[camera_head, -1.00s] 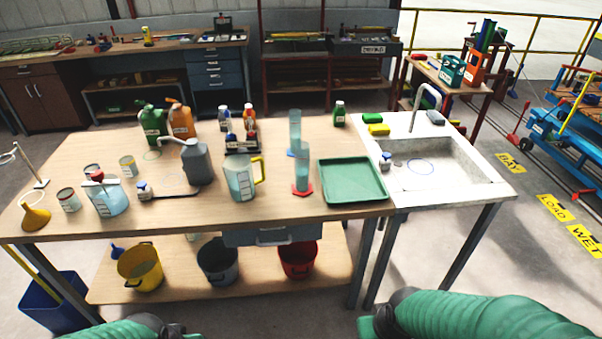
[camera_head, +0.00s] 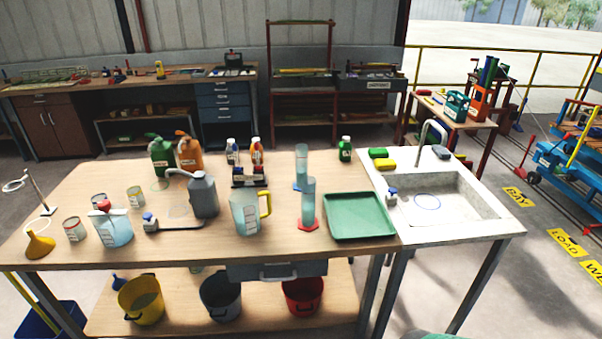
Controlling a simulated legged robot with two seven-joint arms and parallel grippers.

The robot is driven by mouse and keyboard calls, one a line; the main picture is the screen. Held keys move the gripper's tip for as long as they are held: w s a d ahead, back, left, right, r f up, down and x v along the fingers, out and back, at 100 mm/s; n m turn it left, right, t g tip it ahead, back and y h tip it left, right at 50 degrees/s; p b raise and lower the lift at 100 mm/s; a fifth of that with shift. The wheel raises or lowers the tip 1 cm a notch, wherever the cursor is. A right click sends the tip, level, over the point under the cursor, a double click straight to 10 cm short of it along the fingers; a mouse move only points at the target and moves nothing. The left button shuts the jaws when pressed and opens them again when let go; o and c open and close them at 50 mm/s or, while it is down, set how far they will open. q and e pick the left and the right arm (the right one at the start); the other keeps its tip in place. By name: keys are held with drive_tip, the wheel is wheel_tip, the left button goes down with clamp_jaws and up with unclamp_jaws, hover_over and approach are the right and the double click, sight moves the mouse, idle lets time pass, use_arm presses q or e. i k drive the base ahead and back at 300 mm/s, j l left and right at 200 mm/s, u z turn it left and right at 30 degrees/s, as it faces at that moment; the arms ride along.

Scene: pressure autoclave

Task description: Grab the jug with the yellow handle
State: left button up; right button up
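The jug with the yellow handle (camera_head: 246,213) is a clear, bluish jug standing upright near the front middle of the wooden table (camera_head: 120,255). Its yellow handle (camera_head: 266,204) points right. Neither gripper is in view. A small piece of green, perhaps part of my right arm, shows at the bottom edge. Nothing holds the jug.
The grey can (camera_head: 203,195) stands close left of the jug, and a dark bottle holder (camera_head: 249,177) behind it. Clear cylinders (camera_head: 308,203) with a red base and the green tray (camera_head: 358,215) are right. Another jug (camera_head: 113,227) stands left; a sink (camera_head: 450,200) adjoins right.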

sight(243, 201)
drive_tip(key=i+l, duration=0.25)
drive_tip(key=i, duration=0.2)
drive_tip(key=i+l, duration=0.25)
drive_tip(key=i, duration=0.2)
drive_tip(key=i+l, duration=0.3)
drive_tip(key=i, duration=0.15)
drive_tip(key=j+u, duration=0.05)
